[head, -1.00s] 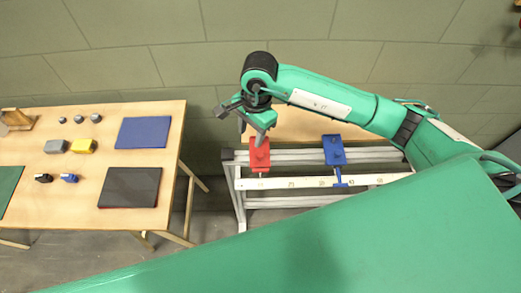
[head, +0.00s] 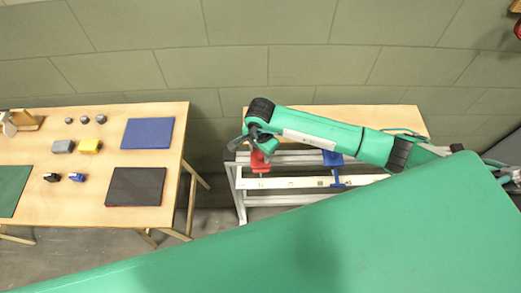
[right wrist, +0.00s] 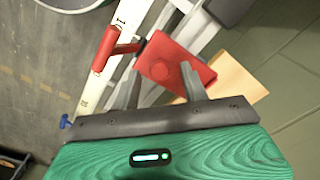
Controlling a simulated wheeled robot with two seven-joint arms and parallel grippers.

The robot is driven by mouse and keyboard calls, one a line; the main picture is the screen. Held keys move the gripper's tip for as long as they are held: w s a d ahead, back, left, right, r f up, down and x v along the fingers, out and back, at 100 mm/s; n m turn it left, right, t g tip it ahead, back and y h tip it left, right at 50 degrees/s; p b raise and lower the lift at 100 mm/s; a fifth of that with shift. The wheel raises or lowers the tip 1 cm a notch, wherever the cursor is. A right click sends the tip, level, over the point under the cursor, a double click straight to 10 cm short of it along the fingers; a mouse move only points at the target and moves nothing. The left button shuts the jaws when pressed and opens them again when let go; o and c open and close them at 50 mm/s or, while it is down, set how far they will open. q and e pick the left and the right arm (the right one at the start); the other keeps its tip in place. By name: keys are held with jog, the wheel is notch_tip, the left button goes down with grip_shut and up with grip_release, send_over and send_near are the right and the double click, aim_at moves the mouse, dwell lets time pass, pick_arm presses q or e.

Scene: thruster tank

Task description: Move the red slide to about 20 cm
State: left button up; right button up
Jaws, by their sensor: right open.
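The red slide (head: 261,168) sits at the left end of the rail, mostly hidden in the head view by my right gripper (head: 255,147). In the right wrist view the slide is a red block (right wrist: 200,72) with a round knob, and a red pointer (right wrist: 118,48) reaches over the white scale (right wrist: 128,14). My right gripper (right wrist: 162,82) is open, its two fingers apart over the block on either side of the knob. I cannot tell whether they touch it. My left gripper is not in view.
A blue slide (head: 333,157) stands farther right on the rail, partly covered by my right arm. A wooden table (head: 90,158) at left holds blue and black pads, small blocks and knobs. Bare floor lies between table and rail.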

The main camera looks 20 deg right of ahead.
jog(key=shift+f, duration=0.45)
jog(key=shift+c, duration=0.5)
grip_shut()
jog(key=shift+d, duration=0.45)
jog(key=d+b, duration=0.1)
jog(key=d, duration=0.1)
jog(key=s+d+b, duration=0.1)
jog(key=d, duration=0.2)
jog(key=s+d+b, duration=0.1)
jog(key=d+b, duration=0.1)
jog(key=shift+s+d+f, duration=0.1)
jog(key=shift+s+d, duration=0.05)
jog(key=shift+d, duration=0.2)
jog(key=shift+s+d, duration=0.25)
jog(key=shift+d, duration=0.35)
jog(key=shift+o, duration=0.5)
grip_release()
